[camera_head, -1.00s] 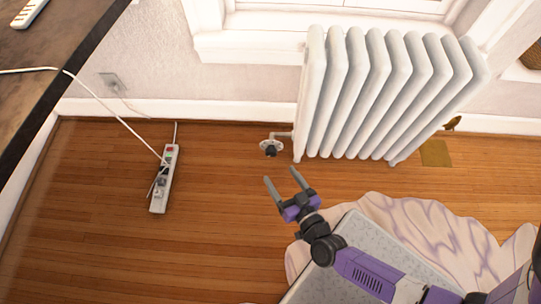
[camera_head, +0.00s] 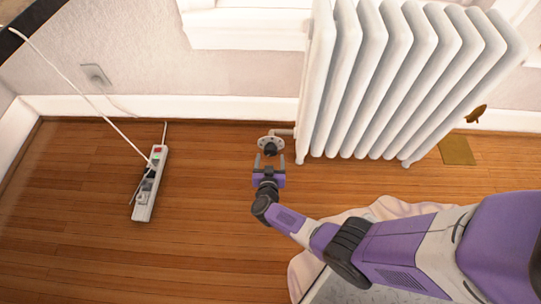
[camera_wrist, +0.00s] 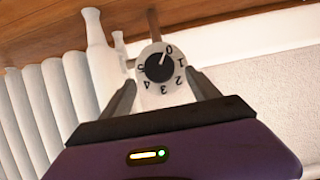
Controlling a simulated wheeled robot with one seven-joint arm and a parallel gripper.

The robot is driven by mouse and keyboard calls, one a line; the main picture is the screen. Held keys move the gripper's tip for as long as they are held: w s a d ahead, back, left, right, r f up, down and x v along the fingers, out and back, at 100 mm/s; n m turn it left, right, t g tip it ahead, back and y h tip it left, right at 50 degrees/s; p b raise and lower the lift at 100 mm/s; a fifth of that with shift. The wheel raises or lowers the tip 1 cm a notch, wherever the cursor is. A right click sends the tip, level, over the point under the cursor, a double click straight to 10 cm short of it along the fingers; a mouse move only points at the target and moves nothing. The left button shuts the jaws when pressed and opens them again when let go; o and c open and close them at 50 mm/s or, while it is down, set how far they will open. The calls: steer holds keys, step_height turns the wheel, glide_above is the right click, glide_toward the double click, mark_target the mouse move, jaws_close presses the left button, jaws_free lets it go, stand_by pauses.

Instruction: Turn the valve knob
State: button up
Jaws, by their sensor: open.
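The valve knob (camera_head: 270,148) is a dark knob with a pale round dial, low beside the radiator's left end. In the wrist view the dial (camera_wrist: 174,90) shows printed numbers, and a white line on the dark centre (camera_wrist: 159,68) points toward the 0. My gripper (camera_head: 269,160) is open, its fingers pointing at the knob in the head view. In the wrist view the two fingers (camera_wrist: 161,92) stand on either side of the dial. I cannot tell whether they touch it.
The white radiator (camera_head: 385,95) stands right of the knob against the wall. A power strip (camera_head: 150,184) with a white cord (camera_head: 95,100) lies on the wooden floor (camera_head: 90,215) to the left. A pale rug (camera_head: 385,208) lies under my arm. The floor between strip and knob is clear.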

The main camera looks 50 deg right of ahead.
mark_target(271, 153)
steer(key=b+x, duration=0.2)
steer(key=x, duration=0.1)
steer(key=shift+w+d+f, duration=0.1)
steer(key=shift+d+f, duration=0.05)
steer(key=shift+f, duration=0.05)
steer(key=shift+w+d, duration=0.3)
steer(key=shift+d, duration=0.05)
steer(key=c, duration=1.4)
